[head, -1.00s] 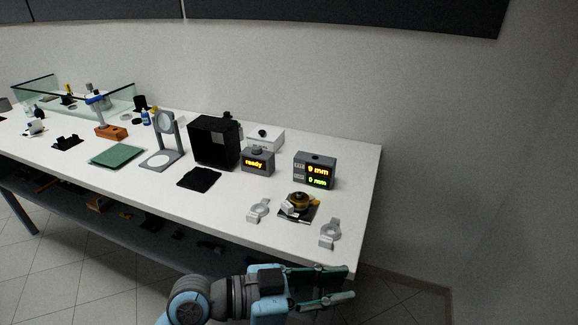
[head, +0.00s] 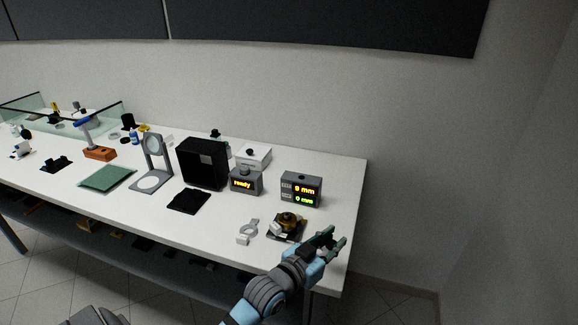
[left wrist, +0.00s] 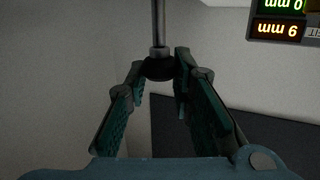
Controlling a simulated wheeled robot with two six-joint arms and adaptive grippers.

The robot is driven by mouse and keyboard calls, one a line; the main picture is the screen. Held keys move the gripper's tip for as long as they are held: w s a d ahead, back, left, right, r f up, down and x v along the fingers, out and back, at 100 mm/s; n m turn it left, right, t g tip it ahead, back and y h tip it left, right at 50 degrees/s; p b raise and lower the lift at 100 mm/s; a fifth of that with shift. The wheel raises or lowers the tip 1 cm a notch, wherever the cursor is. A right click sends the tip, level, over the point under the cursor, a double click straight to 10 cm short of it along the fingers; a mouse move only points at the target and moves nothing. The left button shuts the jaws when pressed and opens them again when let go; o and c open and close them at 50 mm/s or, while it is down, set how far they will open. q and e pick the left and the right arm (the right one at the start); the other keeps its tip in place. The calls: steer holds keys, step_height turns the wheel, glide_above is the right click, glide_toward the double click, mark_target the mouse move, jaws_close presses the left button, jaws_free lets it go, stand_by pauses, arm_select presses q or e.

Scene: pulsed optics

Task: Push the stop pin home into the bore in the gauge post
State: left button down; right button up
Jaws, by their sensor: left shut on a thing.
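My left gripper (head: 335,237) is over the front right corner of the table, right of the brass-coloured assembly (head: 288,222) on its dark plate. In the left wrist view, its fingertips (left wrist: 160,66) are shut on a dark knob (left wrist: 159,70), apparently the head of the stop pin. A slim metal rod (left wrist: 158,25) runs from the knob, away from the gripper. The pin is hard to make out in the head view. I cannot clearly pick out the gauge post or its bore. My right gripper is not in view.
A grey display (head: 301,190) reading 9 mm and 0 mm stands behind the assembly. A "ready" box (head: 246,181) and a black box (head: 203,163) stand further left. A pale bracket (head: 248,232) lies left of the assembly.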

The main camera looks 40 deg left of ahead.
arm_select(q)
steer(key=w+a+r+n+g+y+p, duration=0.1)
steer(key=a+r+n+y+p, duration=0.1)
steer(key=a, duration=0.3)
steer(key=w+a+r+n+g+y+p, duration=0.1)
steer(key=w+a+r+n+y+p, duration=0.1)
steer(key=a+y, duration=0.3)
steer(key=w+a+r+n+g+y+p, duration=0.1)
steer(key=w+a+r+n+y, duration=0.1)
steer(key=a, duration=0.5)
step_height(320, 180, up, 2)
steer(key=shift+a+r+n+y+p, duration=0.25)
steer(key=shift+n+y+p, duration=0.15)
steer(key=shift+n+y, duration=0.5)
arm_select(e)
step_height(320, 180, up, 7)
arm_select(q)
steer(key=shift+s+d, duration=0.1)
steer(key=shift+s, duration=0.05)
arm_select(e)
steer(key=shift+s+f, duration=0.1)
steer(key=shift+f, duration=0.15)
arm_select(q)
step_height(320, 180, down, 6)
steer(key=b, duration=0.6)
steer(key=shift+r, duration=0.2)
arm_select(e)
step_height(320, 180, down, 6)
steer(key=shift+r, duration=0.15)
